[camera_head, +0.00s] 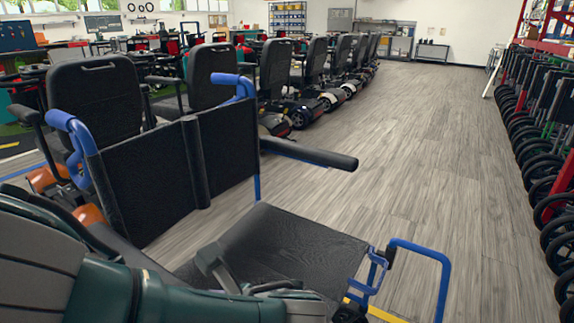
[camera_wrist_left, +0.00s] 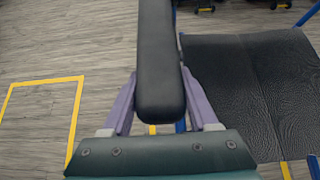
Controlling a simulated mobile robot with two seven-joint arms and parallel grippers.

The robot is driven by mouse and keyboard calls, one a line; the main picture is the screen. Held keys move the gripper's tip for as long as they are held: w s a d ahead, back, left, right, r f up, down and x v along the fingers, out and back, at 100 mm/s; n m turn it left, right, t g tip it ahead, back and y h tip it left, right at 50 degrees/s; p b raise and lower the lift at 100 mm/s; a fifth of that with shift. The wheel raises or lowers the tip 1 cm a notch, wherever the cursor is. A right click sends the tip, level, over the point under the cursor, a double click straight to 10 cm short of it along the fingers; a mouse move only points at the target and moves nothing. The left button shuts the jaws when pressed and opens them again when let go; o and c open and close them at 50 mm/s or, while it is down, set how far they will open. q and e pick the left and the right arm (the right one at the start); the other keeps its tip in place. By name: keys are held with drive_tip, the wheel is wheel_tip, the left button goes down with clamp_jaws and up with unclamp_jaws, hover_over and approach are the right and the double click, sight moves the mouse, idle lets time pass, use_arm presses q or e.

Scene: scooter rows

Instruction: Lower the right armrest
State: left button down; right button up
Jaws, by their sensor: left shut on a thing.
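The wheelchair has a blue frame and black fabric; its backrest (camera_head: 150,182) and seat (camera_head: 285,240) show in the head view. In the left wrist view my left gripper (camera_wrist_left: 160,88) has its purple fingers on both sides of a black padded armrest (camera_wrist_left: 158,50), near its rounded end. The seat (camera_wrist_left: 245,85) lies to the right of this armrest. In the head view my left arm covers the near side of the chair and hides most of this grip. The other armrest (camera_head: 312,153) stands out level from the far side of the backrest. My right gripper is not in view.
A blue footrest frame (camera_head: 440,275) sticks out at the front of the chair. Mobility scooters (camera_head: 315,75) stand in a row behind it. Folded wheelchairs (camera_head: 540,125) line the right side. The wood floor (camera_head: 425,150) between is clear. Yellow tape (camera_wrist_left: 45,80) marks the floor.

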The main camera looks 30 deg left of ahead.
use_arm(q)
drive_tip(key=shift+c, duration=0.8)
unclamp_jaws()
drive_tip(key=shift+a, duration=0.1)
drive_tip(key=p+v, duration=0.3)
drive_tip(key=v, duration=0.7)
